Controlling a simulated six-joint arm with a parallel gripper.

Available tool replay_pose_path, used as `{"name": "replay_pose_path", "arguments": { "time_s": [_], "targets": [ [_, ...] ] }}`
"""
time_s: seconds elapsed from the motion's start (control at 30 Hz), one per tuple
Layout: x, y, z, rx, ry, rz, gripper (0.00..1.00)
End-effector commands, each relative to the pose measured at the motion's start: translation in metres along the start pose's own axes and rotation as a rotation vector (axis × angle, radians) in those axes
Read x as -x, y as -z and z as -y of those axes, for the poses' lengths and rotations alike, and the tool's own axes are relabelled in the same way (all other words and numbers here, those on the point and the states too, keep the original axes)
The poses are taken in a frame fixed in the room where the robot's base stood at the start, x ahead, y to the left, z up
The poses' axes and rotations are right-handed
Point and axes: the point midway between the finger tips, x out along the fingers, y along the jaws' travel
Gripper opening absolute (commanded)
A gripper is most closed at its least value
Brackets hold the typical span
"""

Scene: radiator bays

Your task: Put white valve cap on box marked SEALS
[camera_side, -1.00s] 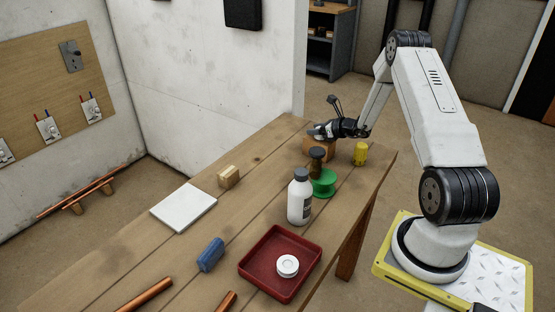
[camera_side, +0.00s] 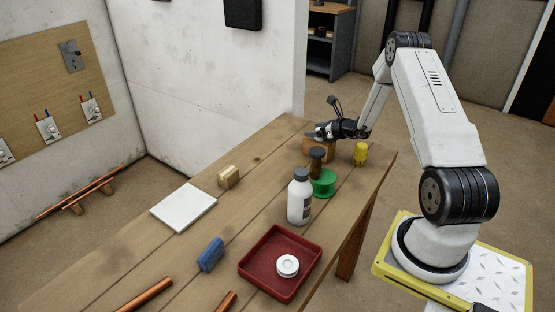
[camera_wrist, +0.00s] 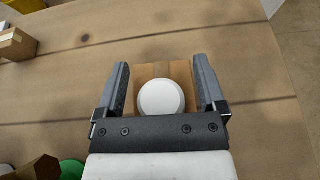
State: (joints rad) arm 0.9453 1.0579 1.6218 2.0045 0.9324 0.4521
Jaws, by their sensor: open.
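The white valve cap (camera_wrist: 161,98) is a round white disc. In the wrist view it rests on top of a brown cardboard box (camera_wrist: 181,72), between the two fingers of my gripper (camera_wrist: 160,85). The fingers are open, with a gap on each side of the cap. In the side view my gripper (camera_side: 322,132) is low over the box (camera_side: 319,153) at the far end of the bench, and the cap is hard to make out there. No marking on the box is readable.
A brown jar (camera_side: 316,160), green spool (camera_side: 323,184), yellow object (camera_side: 360,153) and white bottle (camera_side: 300,198) stand close to the box. A red tray (camera_side: 253,264) holds a white round item (camera_side: 288,266).

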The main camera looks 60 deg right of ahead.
Motion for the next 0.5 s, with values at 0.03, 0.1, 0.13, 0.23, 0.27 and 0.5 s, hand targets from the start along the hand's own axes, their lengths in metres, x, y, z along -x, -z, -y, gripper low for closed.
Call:
{"name": "replay_pose_path", "arguments": {
  "time_s": [0.03, 0.1, 0.13, 0.23, 0.27, 0.5],
  "targets": [
    [0.001, -0.002, 0.000, 0.001, 0.000, 0.000, 0.90],
    [0.004, -0.002, 0.001, 0.000, 0.001, 0.000, 0.90],
    [0.007, -0.002, 0.001, 0.000, 0.001, 0.000, 0.90],
    [0.016, -0.002, 0.001, -0.001, 0.001, 0.000, 0.90],
    [0.019, -0.002, 0.001, -0.001, 0.001, 0.001, 0.90],
    [0.051, -0.002, 0.001, -0.001, 0.000, 0.000, 0.90]
  ]
}}
